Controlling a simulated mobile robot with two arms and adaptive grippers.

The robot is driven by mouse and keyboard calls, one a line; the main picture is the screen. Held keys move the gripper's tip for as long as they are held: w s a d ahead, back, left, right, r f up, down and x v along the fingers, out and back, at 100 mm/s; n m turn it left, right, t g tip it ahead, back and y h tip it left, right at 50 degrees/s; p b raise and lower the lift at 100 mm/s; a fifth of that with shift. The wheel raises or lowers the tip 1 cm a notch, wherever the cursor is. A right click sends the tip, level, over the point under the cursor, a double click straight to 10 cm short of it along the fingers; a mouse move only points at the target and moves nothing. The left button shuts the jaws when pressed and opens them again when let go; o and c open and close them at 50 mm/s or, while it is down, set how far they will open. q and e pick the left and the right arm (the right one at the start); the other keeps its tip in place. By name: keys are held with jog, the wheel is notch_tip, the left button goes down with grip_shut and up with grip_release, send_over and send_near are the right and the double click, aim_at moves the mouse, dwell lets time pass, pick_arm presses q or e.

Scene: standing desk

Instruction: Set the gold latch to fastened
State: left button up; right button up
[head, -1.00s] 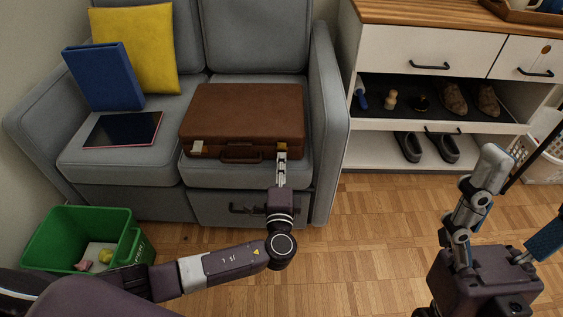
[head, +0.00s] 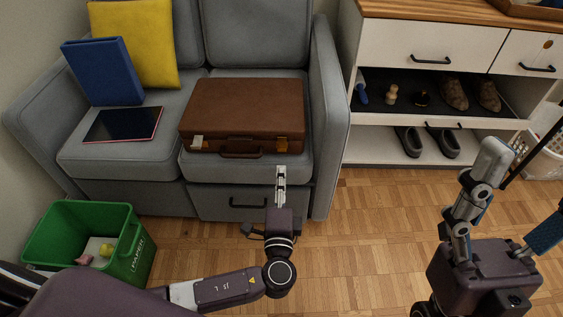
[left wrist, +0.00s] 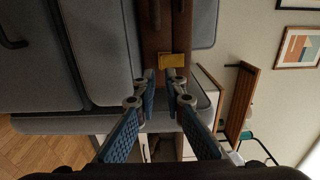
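The brown briefcase (head: 247,104) lies closed and flat on the sofa's right seat. The gold latch (head: 282,145) is at the right of its front face; it also shows as a gold plate in the left wrist view (left wrist: 173,60). I cannot tell whether it is fastened. My left gripper (head: 281,168) is just in front of and below this latch, apart from it. In the left wrist view its fingertips (left wrist: 163,78) stand apart with nothing between them. My right gripper (head: 523,180) is at the right, fingers spread wide, empty, far from the briefcase.
A second latch (head: 197,142) with a pale tag is at the case's front left. A tablet (head: 122,124), blue binder (head: 104,72) and yellow cushion (head: 140,40) are on the sofa. A green bin (head: 130,255) stands at lower left, a shoe cabinet (head: 430,45) at right. Middle floor is clear.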

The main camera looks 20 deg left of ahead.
pick_arm(q)
jog(key=shift+v, duration=2.4)
